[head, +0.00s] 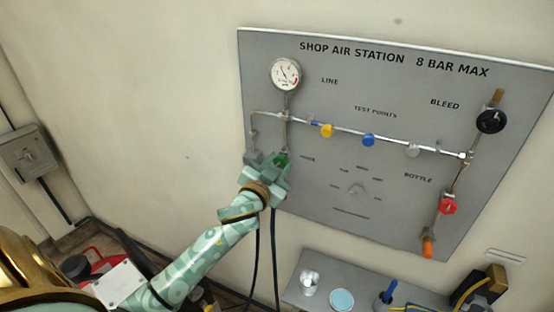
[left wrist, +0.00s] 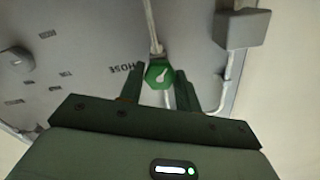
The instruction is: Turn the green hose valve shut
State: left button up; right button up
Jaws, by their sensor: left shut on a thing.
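The green hose valve (head: 281,160) sits low on the left pipe of the grey panel, partly hidden by my left gripper. In the left wrist view the green valve knob (left wrist: 158,74) shows a pale pointer mark, with the word HOSE beside it. My left gripper (head: 274,164) reaches up to it from below. In the left wrist view its two fingers (left wrist: 158,82) stand on either side of the knob, shut on it. My right gripper is not in view.
The grey panel (head: 330,190) carries a gauge (head: 285,74), yellow (head: 327,130), blue (head: 368,140) and grey test knobs, a black bleed knob (head: 491,121) and a red bottle knob (head: 447,206). A shelf (head: 320,268) with a jar and blue-lidded container stands below. A wall switch box (head: 28,150) is at left.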

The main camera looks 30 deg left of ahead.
pick_arm(q)
jog(key=m+p, duration=0.1)
jog(key=m, duration=0.2)
jog(key=shift+r+m+p, duration=0.1)
jog(key=shift+m+p, duration=0.2)
jog(key=m+p, duration=0.1)
jog(key=m, duration=0.2)
jog(key=shift+m, duration=0.3)
jog(key=m+p, duration=0.1)
jog(key=m, duration=0.2)
jog(key=shift+m, duration=0.4)
jog(key=m+p, duration=0.1)
jog(key=m, duration=0.2)
jog(key=shift+m, duration=0.3)
jog(key=m+p, duration=0.1)
jog(key=m, duration=0.2)
jog(key=shift+m, duration=0.3)
jog(key=m+p, duration=0.1)
jog(key=m, duration=0.2)
jog(key=shift+m, duration=0.3)
jog(key=m+p, duration=0.1)
jog(key=m, duration=0.2)
jog(key=shift+f+m+p, duration=0.25)
jog(key=shift+m+p, duration=0.15)
jog(key=shift+m, duration=1.2)
